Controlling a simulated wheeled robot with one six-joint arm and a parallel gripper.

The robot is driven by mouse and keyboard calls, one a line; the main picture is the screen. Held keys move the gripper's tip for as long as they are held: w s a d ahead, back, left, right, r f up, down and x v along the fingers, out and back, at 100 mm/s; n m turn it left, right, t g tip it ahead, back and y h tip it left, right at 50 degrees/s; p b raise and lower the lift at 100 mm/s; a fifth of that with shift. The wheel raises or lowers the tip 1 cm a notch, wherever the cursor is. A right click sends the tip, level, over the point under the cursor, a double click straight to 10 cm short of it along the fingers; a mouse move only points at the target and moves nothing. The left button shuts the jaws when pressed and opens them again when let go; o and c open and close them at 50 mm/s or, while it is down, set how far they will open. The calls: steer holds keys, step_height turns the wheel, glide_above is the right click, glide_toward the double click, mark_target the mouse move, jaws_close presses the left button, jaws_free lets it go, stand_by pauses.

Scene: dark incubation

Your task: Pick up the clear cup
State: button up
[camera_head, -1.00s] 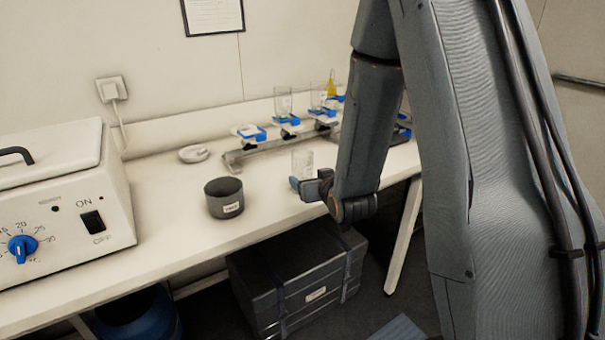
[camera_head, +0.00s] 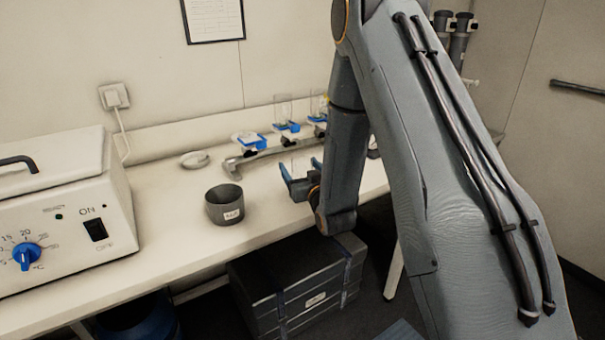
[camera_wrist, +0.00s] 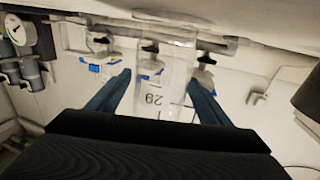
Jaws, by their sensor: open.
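The clear cup (camera_wrist: 172,85) is see-through with dark printed markings. In the wrist view it shows between the two blue fingers of my gripper (camera_wrist: 157,92), with a gap visible on either side. My gripper also shows in the head view (camera_head: 300,182), low over the bench, open, its fingers pointing toward the back wall. There the cup is hard to make out behind and between the fingers. I cannot tell how deep between the fingers it stands.
A dark grey pot (camera_head: 225,211) stands on the white bench left of my gripper. Behind is a metal rail (camera_head: 268,155) with blue holders and clear vessels (camera_head: 283,108). A small white dish (camera_head: 194,159) lies by the wall. A white machine (camera_head: 60,205) fills the bench's left end.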

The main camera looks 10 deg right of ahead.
steer(key=shift+w, duration=1)
steer(key=c, duration=1.1)
steer(key=shift+c, duration=0.4)
steer(key=shift+r, duration=0.15)
